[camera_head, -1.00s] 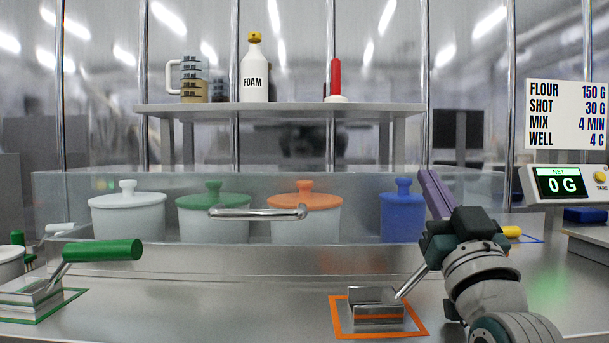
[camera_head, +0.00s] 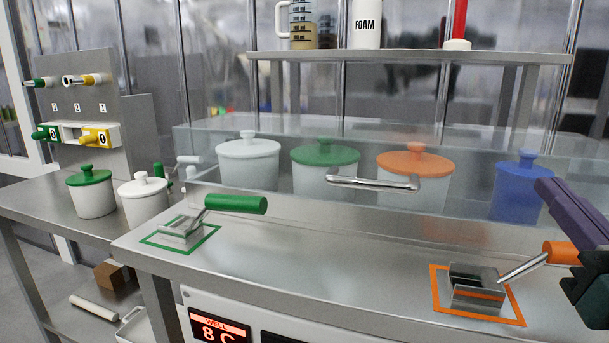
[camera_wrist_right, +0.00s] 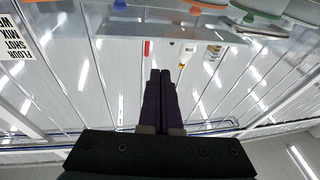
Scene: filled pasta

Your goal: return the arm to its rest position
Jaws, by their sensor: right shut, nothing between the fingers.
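My right gripper (camera_head: 545,188) is at the right edge of the head view, its purple fingers pointing up and left. In the right wrist view its fingers (camera_wrist_right: 160,75) lie together, shut and empty. It hangs above the counter (camera_head: 340,270). In the head view it appears beside the orange handle (camera_head: 560,252) of a metal tool (camera_head: 477,287) standing in an orange outline. The fingers are not around that handle. Most of the right arm is cut off by the picture edge. My left gripper is not in view.
White pots with green (camera_head: 325,152) and orange (camera_head: 415,160) lids and a blue pot (camera_head: 517,187) stand behind a clear guard with a metal handle (camera_head: 372,183). A green-handled tool (camera_head: 235,203) stands at left. A shelf (camera_head: 400,56) is above. The counter's middle is clear.

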